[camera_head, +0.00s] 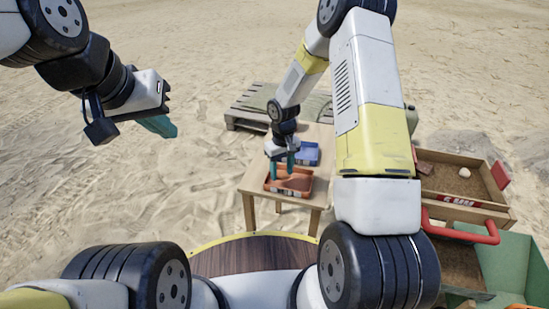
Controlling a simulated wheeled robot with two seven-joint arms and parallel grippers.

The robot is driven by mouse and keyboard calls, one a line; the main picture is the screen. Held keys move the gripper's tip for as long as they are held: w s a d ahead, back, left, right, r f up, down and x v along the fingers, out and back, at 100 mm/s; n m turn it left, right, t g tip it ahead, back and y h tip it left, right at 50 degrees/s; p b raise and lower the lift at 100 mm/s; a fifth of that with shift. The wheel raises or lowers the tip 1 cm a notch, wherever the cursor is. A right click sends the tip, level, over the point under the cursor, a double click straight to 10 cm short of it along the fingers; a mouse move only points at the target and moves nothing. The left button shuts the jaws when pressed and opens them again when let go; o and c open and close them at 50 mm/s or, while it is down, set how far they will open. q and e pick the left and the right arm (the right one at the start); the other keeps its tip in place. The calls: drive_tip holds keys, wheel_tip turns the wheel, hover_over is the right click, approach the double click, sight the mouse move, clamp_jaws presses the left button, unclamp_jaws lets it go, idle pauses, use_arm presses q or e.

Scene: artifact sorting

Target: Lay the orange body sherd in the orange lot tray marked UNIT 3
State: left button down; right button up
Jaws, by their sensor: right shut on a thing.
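The orange lot tray (270,186) stands on the small wooden table, with pale markings on its front too small to read. My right gripper (282,174) points down with its teal fingertips at the tray, over its left half. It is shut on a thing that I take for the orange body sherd. The sherd's outline is hard to tell from the orange of the tray, and I cannot tell whether it touches the tray floor. My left gripper (165,128) hangs over the sand at the upper left, far from the table, and its finger gap is not clear.
A blue tray (308,150) sits just behind the orange one on the wooden table (259,168). A grey-green pallet (247,108) lies behind. At the right are a wooden sand box (437,162) with a red handle and a green bin (515,262). My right arm hides some ground between.

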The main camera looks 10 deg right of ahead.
sight(279, 174)
drive_tip(key=shift+w+a+f, duration=0.1)
drive_tip(key=shift+w+a, duration=0.05)
drive_tip(key=shift+w, duration=0.35)
drive_tip(key=shift+w+a, duration=0.15)
drive_tip(key=shift+w, duration=0.35)
drive_tip(key=shift+f, duration=1.75)
drive_tip(key=shift+f, duration=0.1)
drive_tip(key=o, duration=1)
drive_tip(key=shift+o, duration=0.2)
